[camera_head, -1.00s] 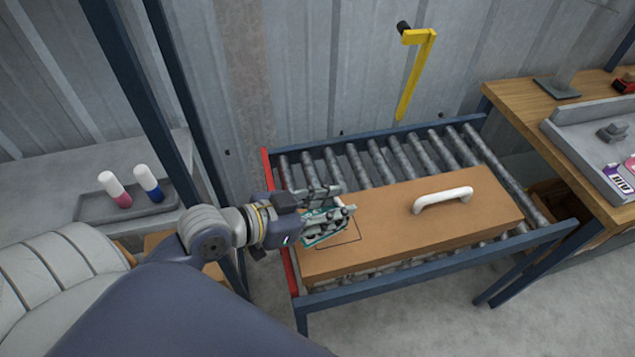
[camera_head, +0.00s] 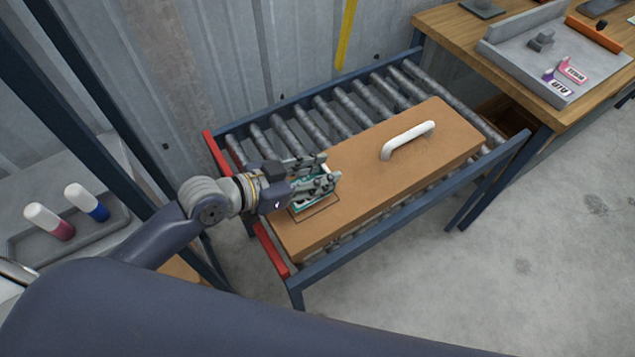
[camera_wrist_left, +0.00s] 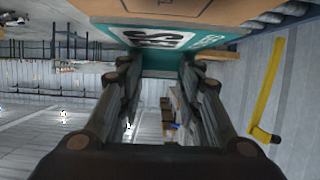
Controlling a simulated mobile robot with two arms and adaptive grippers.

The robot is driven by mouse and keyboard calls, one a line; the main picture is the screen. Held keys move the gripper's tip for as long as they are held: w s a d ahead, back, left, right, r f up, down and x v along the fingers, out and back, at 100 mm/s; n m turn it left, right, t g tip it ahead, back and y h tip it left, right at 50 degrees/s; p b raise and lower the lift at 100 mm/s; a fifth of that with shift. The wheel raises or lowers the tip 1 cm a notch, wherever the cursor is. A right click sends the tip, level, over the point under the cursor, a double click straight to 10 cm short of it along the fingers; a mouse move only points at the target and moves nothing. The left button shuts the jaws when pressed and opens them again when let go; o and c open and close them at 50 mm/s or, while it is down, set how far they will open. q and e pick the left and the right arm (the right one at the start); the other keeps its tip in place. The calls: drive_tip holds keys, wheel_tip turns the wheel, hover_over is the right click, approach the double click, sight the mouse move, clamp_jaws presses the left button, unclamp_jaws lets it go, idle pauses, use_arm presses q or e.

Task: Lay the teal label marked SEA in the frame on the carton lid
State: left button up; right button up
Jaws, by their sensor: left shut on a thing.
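The teal SEA label (camera_wrist_left: 150,42) is held between the fingers of my left gripper (camera_head: 325,178), which is shut on it. The label is over or very near the outlined frame (camera_head: 320,211) at the left end of the brown carton lid (camera_head: 375,165). The fingers hide part of the frame, and I cannot tell whether the label touches the lid. My right gripper is not in view.
The carton has a white handle (camera_head: 408,140) and lies on a roller conveyor (camera_head: 330,112) with a red end bar (camera_head: 245,205). A wooden bench (camera_head: 450,45) at upper right bears a grey tray (camera_head: 500,55) with pink and purple labels. Two markers stand in a tray (camera_head: 75,235) at left.

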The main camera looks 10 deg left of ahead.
use_arm(q)
wheel_tip(320, 180, down, 3)
drive_tip(key=shift+r, duration=0.1)
drive_tip(key=shift+f, duration=0.5)
drive_tip(key=o, duration=0.6)
drive_tip(key=shift+o, duration=0.2)
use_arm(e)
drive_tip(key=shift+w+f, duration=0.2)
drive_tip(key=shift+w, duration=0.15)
